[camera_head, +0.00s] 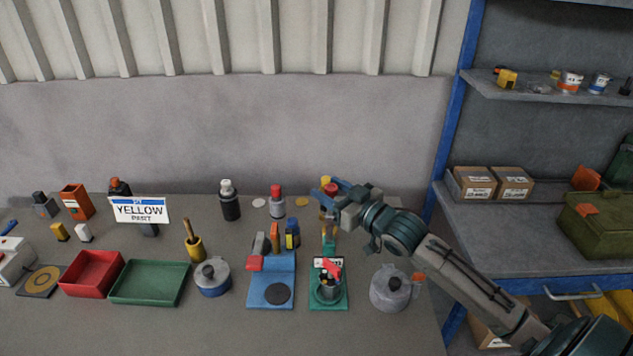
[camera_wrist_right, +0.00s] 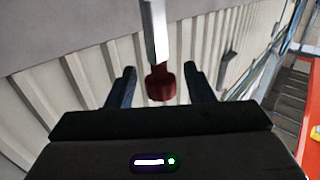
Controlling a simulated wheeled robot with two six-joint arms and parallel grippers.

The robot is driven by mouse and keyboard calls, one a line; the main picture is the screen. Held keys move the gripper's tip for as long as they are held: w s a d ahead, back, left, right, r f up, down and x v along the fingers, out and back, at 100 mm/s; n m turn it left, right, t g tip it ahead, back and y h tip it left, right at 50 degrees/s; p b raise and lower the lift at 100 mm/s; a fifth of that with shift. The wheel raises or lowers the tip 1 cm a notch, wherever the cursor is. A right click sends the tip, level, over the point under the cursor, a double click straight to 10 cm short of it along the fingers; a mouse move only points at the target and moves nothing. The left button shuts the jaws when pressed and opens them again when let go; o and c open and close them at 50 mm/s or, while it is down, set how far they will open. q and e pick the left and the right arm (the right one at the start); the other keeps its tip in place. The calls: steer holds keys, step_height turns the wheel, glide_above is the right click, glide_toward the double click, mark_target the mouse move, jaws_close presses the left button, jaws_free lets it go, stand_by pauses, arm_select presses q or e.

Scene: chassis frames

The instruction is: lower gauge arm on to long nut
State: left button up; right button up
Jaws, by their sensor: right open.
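A small green stand (camera_head: 315,302) is on the bench right of centre, with a red part (camera_head: 331,268) over a dark, round piece (camera_head: 328,290). I cannot tell which part is the long nut. My right gripper (camera_head: 329,186) is open, well above and behind the stand. In the right wrist view a dark red knob (camera_wrist_right: 160,83) on a pale bar (camera_wrist_right: 154,30), possibly the gauge arm's end, shows between the open fingers (camera_wrist_right: 160,84). I cannot tell whether they touch it. My left gripper is out of view.
A blue stand (camera_head: 270,305) is left of the green one, and a grey lidded pot (camera_head: 390,290) is right of it. A red tray (camera_head: 91,272) and a green tray (camera_head: 150,282) lie left. Bottles line the back. The front bench is clear.

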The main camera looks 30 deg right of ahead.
steer(key=shift+w+a+r, duration=0.1)
steer(key=shift+w, duration=0.1)
steer(key=shift+s+r, duration=0.1)
steer(key=shift+s, duration=0.2)
steer(key=c, duration=0.8)
jaws_close()
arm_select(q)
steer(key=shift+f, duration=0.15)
